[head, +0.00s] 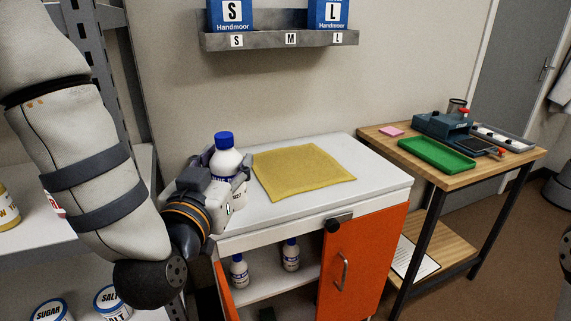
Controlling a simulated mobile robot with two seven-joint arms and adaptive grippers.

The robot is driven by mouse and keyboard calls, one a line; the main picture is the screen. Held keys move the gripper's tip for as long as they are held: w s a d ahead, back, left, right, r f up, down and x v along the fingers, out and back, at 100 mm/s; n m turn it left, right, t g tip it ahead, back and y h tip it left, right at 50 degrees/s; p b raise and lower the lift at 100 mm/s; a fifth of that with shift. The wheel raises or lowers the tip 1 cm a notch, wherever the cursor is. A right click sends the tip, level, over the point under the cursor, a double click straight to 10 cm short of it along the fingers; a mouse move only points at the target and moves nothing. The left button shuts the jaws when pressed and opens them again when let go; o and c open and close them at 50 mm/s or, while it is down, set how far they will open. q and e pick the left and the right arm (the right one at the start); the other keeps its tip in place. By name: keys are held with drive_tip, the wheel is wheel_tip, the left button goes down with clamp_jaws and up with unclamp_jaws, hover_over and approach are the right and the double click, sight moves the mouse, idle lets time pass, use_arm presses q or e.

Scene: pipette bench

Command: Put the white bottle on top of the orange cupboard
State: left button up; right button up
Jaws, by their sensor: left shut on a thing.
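The white bottle (225,161) with a blue cap stands upright in my left gripper (224,177), which is shut on it. The gripper's fingers hide the bottle's lower part. Bottle and gripper are at the left end of the white top of the orange cupboard (351,264). I cannot tell whether the bottle's base touches the top. My right gripper is not in view.
A yellow cloth (302,171) lies on the cupboard top, right of the bottle. Two similar bottles (239,272) (290,256) stand inside the open cupboard. A wall shelf (275,41) hangs above. A wooden table (466,178) stands at right with a green tray (436,154).

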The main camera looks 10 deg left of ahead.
use_arm(q)
drive_tip(key=w+a+f+b, duration=0.1)
drive_tip(key=w+a+f, duration=0.2)
drive_tip(key=f, duration=0.1)
drive_tip(key=w+a+f+b, duration=0.1)
drive_tip(key=w+a+f, duration=0.2)
drive_tip(key=w+f, duration=0.1)
drive_tip(key=w+a+f+b, duration=0.2)
drive_tip(key=w+a+f, duration=0.1)
drive_tip(key=f, duration=0.2)
drive_tip(key=shift+w+a+f, duration=0.15)
drive_tip(key=shift+r, duration=0.25)
drive_tip(key=shift+f, duration=0.1)
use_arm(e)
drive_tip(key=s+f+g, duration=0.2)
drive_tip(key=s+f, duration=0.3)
use_arm(q)
drive_tip(key=o, duration=1)
drive_tip(key=shift+f, duration=0.15)
drive_tip(key=shift+c, duration=0.2)
drive_tip(key=o, duration=0.4)
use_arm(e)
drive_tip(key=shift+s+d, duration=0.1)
